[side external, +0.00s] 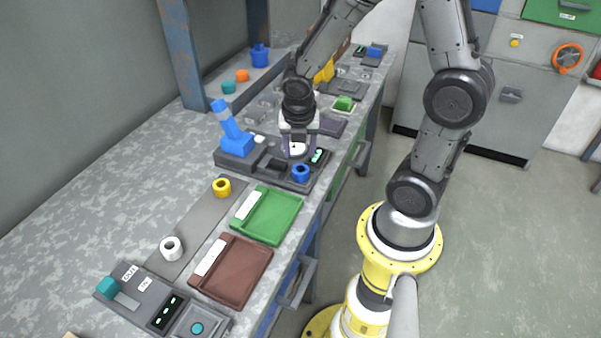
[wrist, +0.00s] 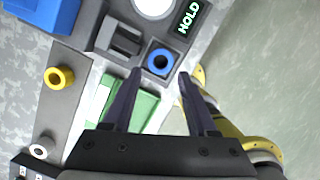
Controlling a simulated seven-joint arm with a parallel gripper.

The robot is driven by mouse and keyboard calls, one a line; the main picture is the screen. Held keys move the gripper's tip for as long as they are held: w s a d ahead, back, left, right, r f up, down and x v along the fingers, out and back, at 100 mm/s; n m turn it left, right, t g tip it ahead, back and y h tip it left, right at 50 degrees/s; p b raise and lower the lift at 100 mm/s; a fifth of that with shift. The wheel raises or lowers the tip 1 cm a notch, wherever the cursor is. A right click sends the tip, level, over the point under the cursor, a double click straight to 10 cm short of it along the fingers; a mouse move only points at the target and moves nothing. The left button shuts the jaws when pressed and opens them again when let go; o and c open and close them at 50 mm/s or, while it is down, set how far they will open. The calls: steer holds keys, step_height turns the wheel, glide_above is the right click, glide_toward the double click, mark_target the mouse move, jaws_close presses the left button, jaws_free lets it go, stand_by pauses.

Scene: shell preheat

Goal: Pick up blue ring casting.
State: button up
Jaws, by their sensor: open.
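The blue ring casting (side external: 300,173) sits at the front right end of a dark grey fixture (side external: 225,157). In the wrist view the blue ring (wrist: 160,61) lies in a square dark seat, with its hole facing up. My gripper (side external: 297,152) is above the fixture, a little behind the ring in the side view. In the wrist view my gripper (wrist: 160,74) is open, with its two dark fingers apart and the ring between and just beyond the tips. Nothing is held between the fingers.
A blue lever-like block (side external: 236,143) stands on the fixture's left. A lit display (wrist: 188,16) reads HOLD beside the ring. A yellow ring (side external: 222,187) and a white ring (side external: 171,248) stand on a grey strip. A green tray (side external: 267,215) and a brown tray (side external: 231,270) lie nearer.

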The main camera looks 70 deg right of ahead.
mark_target(301, 166)
steer(key=shift+x, duration=3.4)
steer(key=shift+s+a+f, duration=0.1)
steer(key=shift+s+a, duration=0.05)
steer(key=shift+a, duration=0.05)
jaws_close()
